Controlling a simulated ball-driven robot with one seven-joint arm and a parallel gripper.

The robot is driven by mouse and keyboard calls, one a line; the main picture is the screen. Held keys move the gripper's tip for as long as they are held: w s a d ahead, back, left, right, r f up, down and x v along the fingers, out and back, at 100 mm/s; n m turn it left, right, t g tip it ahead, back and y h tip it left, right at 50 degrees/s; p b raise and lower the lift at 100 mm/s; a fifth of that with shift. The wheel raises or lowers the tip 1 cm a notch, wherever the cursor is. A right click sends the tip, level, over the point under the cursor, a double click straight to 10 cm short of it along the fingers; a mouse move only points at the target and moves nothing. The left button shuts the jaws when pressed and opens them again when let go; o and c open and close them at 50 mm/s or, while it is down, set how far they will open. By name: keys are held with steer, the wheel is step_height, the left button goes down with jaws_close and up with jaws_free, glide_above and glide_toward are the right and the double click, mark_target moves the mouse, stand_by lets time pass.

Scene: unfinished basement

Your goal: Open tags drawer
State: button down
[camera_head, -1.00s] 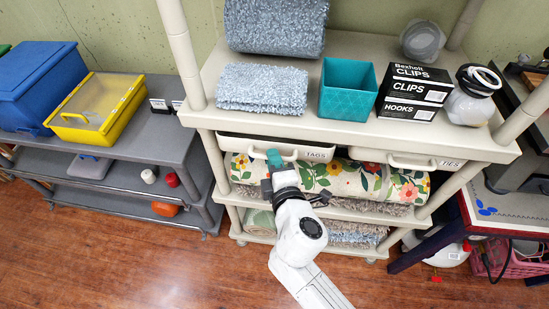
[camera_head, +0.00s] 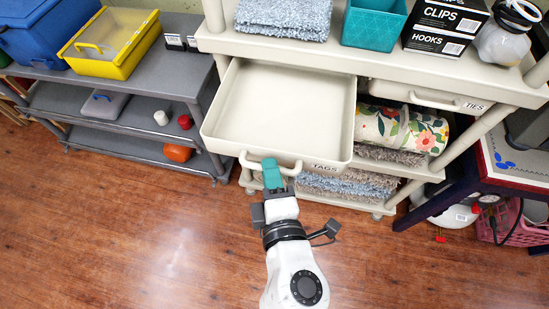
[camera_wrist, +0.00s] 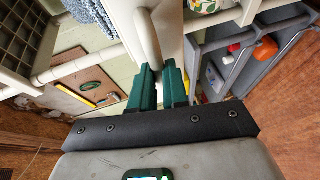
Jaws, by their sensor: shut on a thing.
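The tags drawer (camera_head: 285,112) is a cream tray, pulled well out from under the shelf top in the head view. It looks empty. Its front bears the label TAGS and a looped handle (camera_head: 289,168). My gripper (camera_head: 272,170) is at the left part of that handle, its green fingers shut on it. In the wrist view my gripper (camera_wrist: 160,78) has its two green fingers close about the pale handle (camera_wrist: 148,35). The exact contact is partly hidden by the fingers.
The ties drawer (camera_head: 428,97) is shut, to the right. A floral roll (camera_head: 400,128) and grey rugs lie on the shelf below. A grey shelf unit (camera_head: 150,75) with a yellow bin (camera_head: 110,38) stands left. The wooden floor (camera_head: 130,235) in front is clear.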

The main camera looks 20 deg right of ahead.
steer(key=shift+s, duration=0.1)
steer(key=c, duration=1.4)
jaws_free()
steer(key=b+v, duration=0.1)
steer(key=v, duration=0.9)
steer(key=shift+s+b, duration=0.35)
steer(key=shift+b, duration=0.05)
steer(key=shift+a, duration=0.1)
steer(key=d+f+m+g+h, duration=0.2)
steer(key=d+f+m+g, duration=0.85)
steer(key=d+f, duration=0.6)
steer(key=s+d+f+m+g+y, duration=0.3)
steer(key=s+m+g+y, duration=0.1)
steer(key=s+y, duration=0.1)
steer(key=shift+d+f, duration=0.2)
steer(key=shift+f, duration=0.2)
